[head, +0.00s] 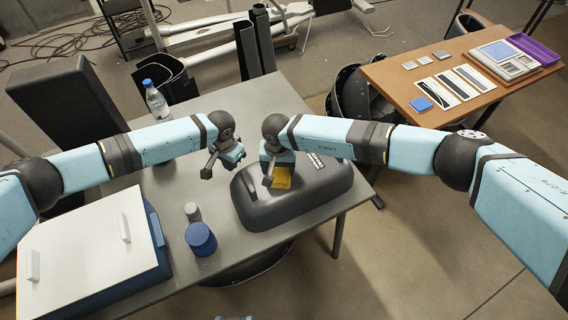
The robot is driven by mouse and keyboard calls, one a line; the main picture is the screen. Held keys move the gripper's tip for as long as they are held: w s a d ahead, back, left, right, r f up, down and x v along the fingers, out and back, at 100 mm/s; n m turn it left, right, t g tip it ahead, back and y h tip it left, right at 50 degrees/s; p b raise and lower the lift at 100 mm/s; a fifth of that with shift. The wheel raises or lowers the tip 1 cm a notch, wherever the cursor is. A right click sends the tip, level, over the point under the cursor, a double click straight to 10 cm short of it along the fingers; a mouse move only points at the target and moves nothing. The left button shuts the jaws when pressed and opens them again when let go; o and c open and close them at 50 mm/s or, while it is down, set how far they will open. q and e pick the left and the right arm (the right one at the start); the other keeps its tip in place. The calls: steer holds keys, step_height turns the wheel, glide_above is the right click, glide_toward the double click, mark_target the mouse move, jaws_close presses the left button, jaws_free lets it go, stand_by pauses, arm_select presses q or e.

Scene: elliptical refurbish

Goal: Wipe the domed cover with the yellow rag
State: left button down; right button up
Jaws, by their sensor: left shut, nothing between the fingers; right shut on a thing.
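The dark grey domed cover (308,207) lies on the grey table, with a white printed label on its upper right. The yellow rag (282,178) lies against the top of the cover, under my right gripper (269,180). My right gripper is shut on the rag, and the gripper partly hides it. My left gripper (208,172) is shut and empty, above the table to the left of the cover and apart from it.
A blue jar (200,239) and a small grey container (192,212) stand left of the cover. A white-lidded blue box (85,255) fills the front left. A water bottle (156,100) stands at the back. A wooden table (400,92) with several items is at right.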

arm_select(q)
steer(key=shift+a, duration=0.1)
arm_select(e)
steer(key=shift+s+a, duration=0.25)
steer(key=shift+a, duration=0.2)
steer(key=shift+s+a, duration=0.2)
steer(key=shift+a, duration=0.25)
steer(key=shift+w+d, duration=0.9)
steer(key=shift+d, duration=0.65)
steer(key=shift+w+d, duration=0.85)
steer(key=shift+d, duration=0.7)
steer(key=shift+w+d, duration=0.9)
steer(key=shift+d, duration=0.65)
steer(key=shift+r, duration=0.1)
steer(key=shift+r, duration=2.95)
arm_select(q)
steer(key=shift+r, duration=0.1)
arm_select(e)
steer(key=shift+r, duration=0.1)
step_height(320, 180, up, 7)
steer(key=p, duration=0.7)
glide_above(304, 161)
arm_select(q)
step_height(304, 161, up, 6)
steer(key=shift+f, duration=0.1)
arm_select(e)
steer(key=shift+f, duration=0.2)
